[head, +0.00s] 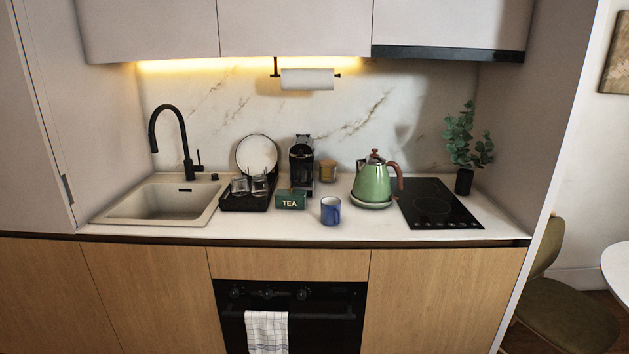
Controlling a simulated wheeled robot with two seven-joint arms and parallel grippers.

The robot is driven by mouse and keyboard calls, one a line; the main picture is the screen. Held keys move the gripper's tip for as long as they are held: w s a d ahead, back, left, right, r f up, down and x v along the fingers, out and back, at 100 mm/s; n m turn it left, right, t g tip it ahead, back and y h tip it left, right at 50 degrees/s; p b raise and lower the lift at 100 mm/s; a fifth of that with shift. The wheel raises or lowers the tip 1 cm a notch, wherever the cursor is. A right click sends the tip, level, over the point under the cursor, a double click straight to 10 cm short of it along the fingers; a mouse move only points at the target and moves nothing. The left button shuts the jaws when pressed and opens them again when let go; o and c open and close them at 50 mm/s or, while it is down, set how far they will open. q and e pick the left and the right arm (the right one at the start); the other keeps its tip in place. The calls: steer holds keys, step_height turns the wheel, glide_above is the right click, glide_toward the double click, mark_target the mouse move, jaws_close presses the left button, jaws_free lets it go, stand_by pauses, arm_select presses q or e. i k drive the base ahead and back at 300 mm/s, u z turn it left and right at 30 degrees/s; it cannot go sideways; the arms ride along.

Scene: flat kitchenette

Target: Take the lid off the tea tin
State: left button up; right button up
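The tea tin (290,201) is a small dark green box with the word TEA in white on its front. It stands upright on the white counter, between the black dish rack and the blue mug. Its top looks covered, but the lid's edge is too small to make out. Neither of my grippers is in the head view, and nothing touches the tin from the front.
A dish rack (245,202) with glasses and a plate stands left of the tin. A blue mug (330,211) is close on its right, a black coffee machine (301,166) behind. A green kettle (372,183) stands further right. The counter front (288,229) is clear.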

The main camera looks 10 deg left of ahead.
mark_target(286, 193)
steer(key=i, duration=2.4)
steer(key=u, duration=0.15)
